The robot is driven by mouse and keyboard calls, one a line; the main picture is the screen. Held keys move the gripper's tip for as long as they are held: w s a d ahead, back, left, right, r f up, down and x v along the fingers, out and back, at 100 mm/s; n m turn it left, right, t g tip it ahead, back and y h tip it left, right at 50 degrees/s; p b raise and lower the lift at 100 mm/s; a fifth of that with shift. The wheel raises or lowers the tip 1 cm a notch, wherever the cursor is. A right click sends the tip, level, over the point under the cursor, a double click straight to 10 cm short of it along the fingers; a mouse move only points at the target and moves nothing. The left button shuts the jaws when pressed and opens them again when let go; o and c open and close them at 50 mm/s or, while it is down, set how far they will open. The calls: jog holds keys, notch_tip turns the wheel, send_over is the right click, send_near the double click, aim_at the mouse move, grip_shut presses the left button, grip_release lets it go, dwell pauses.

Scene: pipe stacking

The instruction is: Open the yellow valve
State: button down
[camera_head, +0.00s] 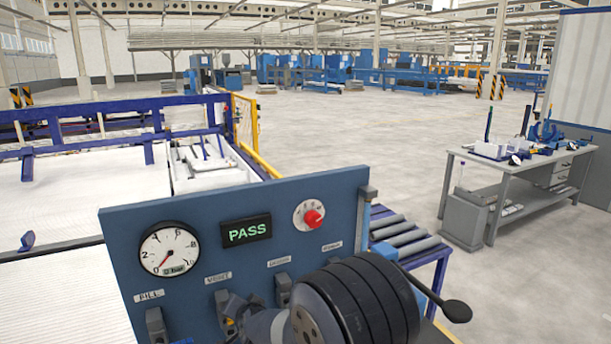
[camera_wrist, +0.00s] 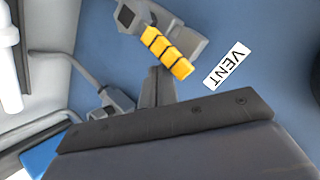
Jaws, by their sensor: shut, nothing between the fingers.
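The yellow valve handle (camera_wrist: 167,52) is a short ribbed yellow grip on a grey valve body (camera_wrist: 188,42), beside the VENT label (camera_wrist: 227,65) on a blue panel in the wrist view. My gripper (camera_wrist: 155,78) is shut and empty, its narrow fingertips pointing at the handle. In that picture the tips lie just below the handle; whether they touch it I cannot tell.
The panel carries a pressure gauge (camera_head: 168,250) with its needle near 0, a green PASS display (camera_head: 246,231) and a red knob (camera_head: 313,217). Other grey valves stand close on both sides, including one under FILL (camera_head: 157,326). A grey lever valve (camera_wrist: 112,100) is left of my fingers.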

jog(key=shift+s+a+r+p, duration=0.15)
jog(key=shift+a+p, duration=0.1)
jog(key=shift+p, duration=0.2)
jog(key=s+d+b, duration=0.4)
jog(key=s, duration=0.1)
jog(key=shift+s, duration=0.4)
dwell(0.6)
